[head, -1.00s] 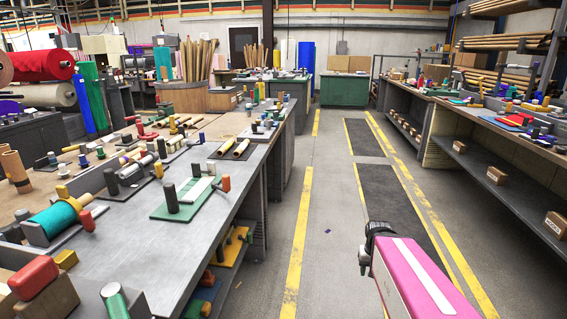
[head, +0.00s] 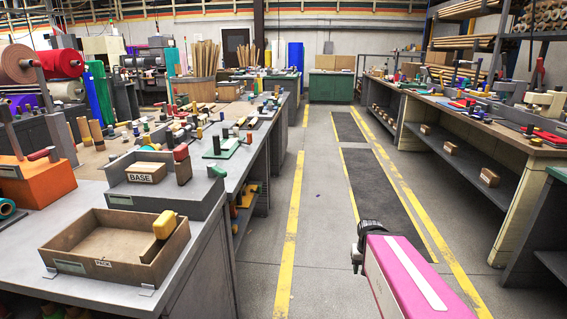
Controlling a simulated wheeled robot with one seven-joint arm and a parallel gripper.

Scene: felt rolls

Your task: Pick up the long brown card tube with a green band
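I cannot pick out a long brown card tube with a green band. Several long brown tubes stand in a box (head: 202,60) at the back left, too small to show a band. Several shorter brown tubes (head: 85,131) stand upright on the left bench. Long brown rolls (head: 463,43) lie on the rack at the upper right. My pink arm, with a dark joint at its end, shows at the lower right over the aisle. My gripper's fingers do not show.
A long bench (head: 450,122) with an under-shelf runs along the right. The yellow-lined aisle (head: 325,210) between them is clear.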

